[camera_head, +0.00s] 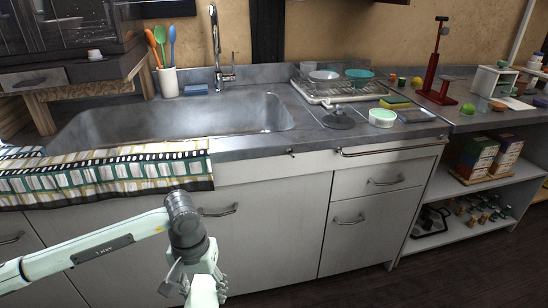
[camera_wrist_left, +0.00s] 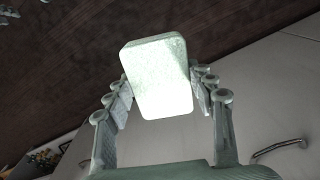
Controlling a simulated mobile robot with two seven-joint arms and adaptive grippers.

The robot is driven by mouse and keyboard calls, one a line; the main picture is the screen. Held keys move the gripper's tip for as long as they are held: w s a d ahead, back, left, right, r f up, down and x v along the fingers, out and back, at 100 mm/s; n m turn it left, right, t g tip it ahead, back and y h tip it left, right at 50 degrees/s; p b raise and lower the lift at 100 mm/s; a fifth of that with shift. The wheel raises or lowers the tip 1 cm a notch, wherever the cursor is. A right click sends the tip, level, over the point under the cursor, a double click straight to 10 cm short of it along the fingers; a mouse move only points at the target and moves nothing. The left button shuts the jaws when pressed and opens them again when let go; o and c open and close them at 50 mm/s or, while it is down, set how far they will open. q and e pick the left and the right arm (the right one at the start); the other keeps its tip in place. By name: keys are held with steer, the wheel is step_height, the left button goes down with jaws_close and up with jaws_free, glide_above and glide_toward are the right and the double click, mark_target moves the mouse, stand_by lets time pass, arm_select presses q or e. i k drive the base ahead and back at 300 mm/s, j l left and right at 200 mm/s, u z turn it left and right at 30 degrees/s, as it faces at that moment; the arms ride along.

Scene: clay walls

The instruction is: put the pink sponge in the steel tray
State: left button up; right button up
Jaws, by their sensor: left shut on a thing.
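My left gripper (camera_head: 192,280) hangs low in front of the sink cabinet, below the counter. In the left wrist view its fingers (camera_wrist_left: 161,84) are shut on a pale, rounded block (camera_wrist_left: 160,70), which looks whitish green under strong light. I see no pink on it, and no other pink sponge in view. A flat grey rectangular thing (camera_head: 416,116) lies near the counter's front edge; I cannot tell whether it is the steel tray. My right gripper is not in view.
The sink (camera_head: 175,120) is at left, with a striped towel (camera_head: 105,172) over the front edge. A dish rack (camera_head: 338,92), a green-and-white round container (camera_head: 382,117) and a yellow-green sponge (camera_head: 395,102) crowd the counter's right. A red stand (camera_head: 437,75) stands beyond.

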mark_target(414, 115)
steer(key=i+l+u, duration=0.3)
steer(key=l, duration=1.95)
steer(key=i+l+u, duration=0.1)
steer(key=l+u, duration=0.25)
steer(key=l, duration=1.95)
